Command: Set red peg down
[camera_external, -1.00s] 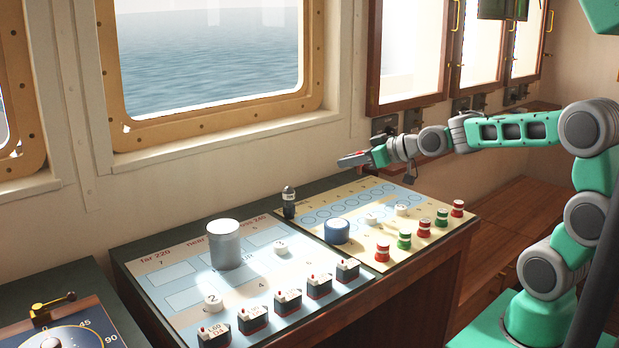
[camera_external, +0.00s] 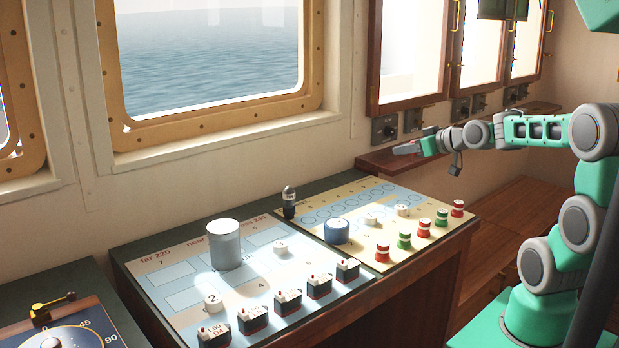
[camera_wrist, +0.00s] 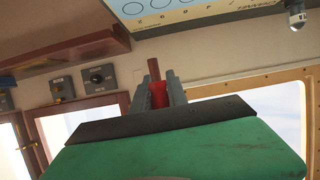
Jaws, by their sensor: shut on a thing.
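My gripper (camera_external: 408,148) is held in the air to the right of and above the yellow board (camera_external: 350,189), near the wall and a wooden shelf. In the wrist view my gripper (camera_wrist: 160,92) is shut on a red peg (camera_wrist: 154,70), which sticks out past the fingertips. In the outside view the held peg is too small to make out clearly. Several red and green pegs stand along the board's front edge, with a red one (camera_external: 382,252) at the left end and another red one (camera_external: 457,208) at the right end.
A blue cylinder (camera_external: 337,231), white discs (camera_external: 401,209) and a dark bottle-like piece (camera_external: 289,201) stand on or beside the yellow board. A second board with a grey cylinder (camera_external: 224,244) is to the left. The wooden shelf (camera_external: 385,162) and wall switches (camera_external: 384,130) are close to my gripper.

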